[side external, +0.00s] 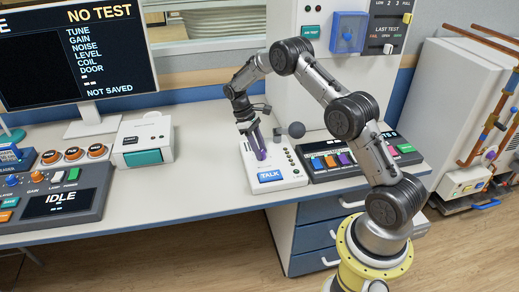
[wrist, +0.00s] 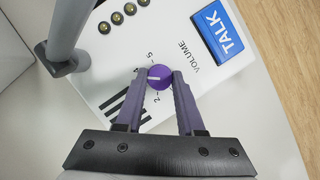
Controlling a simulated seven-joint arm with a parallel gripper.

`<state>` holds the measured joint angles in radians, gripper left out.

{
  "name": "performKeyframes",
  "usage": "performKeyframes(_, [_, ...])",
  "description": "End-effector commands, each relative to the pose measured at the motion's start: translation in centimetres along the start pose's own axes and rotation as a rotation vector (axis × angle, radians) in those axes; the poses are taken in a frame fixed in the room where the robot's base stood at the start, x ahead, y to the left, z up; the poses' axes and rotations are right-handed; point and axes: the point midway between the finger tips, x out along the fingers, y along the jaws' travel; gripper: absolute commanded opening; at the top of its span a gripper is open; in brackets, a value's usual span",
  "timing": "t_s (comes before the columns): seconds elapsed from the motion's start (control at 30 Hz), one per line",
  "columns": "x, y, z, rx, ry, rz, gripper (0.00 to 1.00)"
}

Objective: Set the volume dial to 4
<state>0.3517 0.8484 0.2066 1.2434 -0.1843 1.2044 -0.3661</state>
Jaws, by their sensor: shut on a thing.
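The volume dial (wrist: 159,77) is a small round purple knob with a white line on its top, on the white TALK box (side external: 293,176). In the wrist view the line lies nearly level across the knob. The printed 4 and 5 show above and left of the knob, and a 2 below it. The left finger covers part of the scale, so I cannot tell the exact number pointed at. My gripper (wrist: 160,82) is shut on the dial, a fingertip on each side. In the side view my gripper (side external: 260,157) reaches down onto the box and hides the dial.
The blue TALK button (wrist: 221,33) and several brass jacks (wrist: 117,17) are on the same box. A dark ball on a stem (side external: 296,130) rises beside the box. A panel with coloured keys (side external: 335,162) stands to the right, a white printer-like box (side external: 143,140) to the left.

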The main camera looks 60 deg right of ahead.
Motion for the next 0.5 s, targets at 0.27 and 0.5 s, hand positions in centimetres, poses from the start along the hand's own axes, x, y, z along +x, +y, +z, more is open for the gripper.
performKeyframes(0.27, [-0.17,0.11,0.01,0.133,0.002,-0.055,0.00])
performKeyframes(0.5, [-0.19,0.16,0.01,0.180,0.003,-0.073,0.00])
